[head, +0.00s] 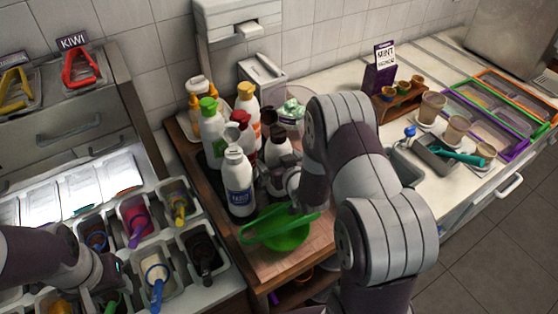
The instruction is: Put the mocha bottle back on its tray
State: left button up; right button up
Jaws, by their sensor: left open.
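Several sauce bottles stand close together on a dark tray (211,162) on the wooden cart. Their labels are too small to read, so I cannot be sure which one is mocha; a bottle with a dark brown cap (279,146) at the right of the group fits best. My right gripper (272,182) is low beside this bottle, partly hidden by my arm and the front white bottle (238,185). I cannot tell whether its fingers close on the bottle, or whether the bottle touches the tray. My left gripper (108,277) is open at the lower left, over the topping bins.
A green bowl with green tongs (280,232) sits at the cart's front. A grey dispenser box (262,80) stands behind the bottles. Topping bins with scoops (155,275) fill the left. A white counter (345,95) holds cups (432,107) and colored trays (490,120).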

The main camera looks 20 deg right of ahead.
jog(key=b+v, duration=0.1)
jog(key=v, duration=1)
jog(key=shift+s+r+b, duration=0.2)
jog(key=shift+s+b, duration=0.1)
jog(key=shift+b, duration=0.05)
jog(key=s+a+r+g, duration=0.1)
jog(key=s+a+g, duration=0.5)
jog(key=s+g, duration=0.6)
jog(key=shift+a+n, duration=0.3)
jog(key=shift+a, duration=0.05)
jog(key=shift+r, duration=0.2)
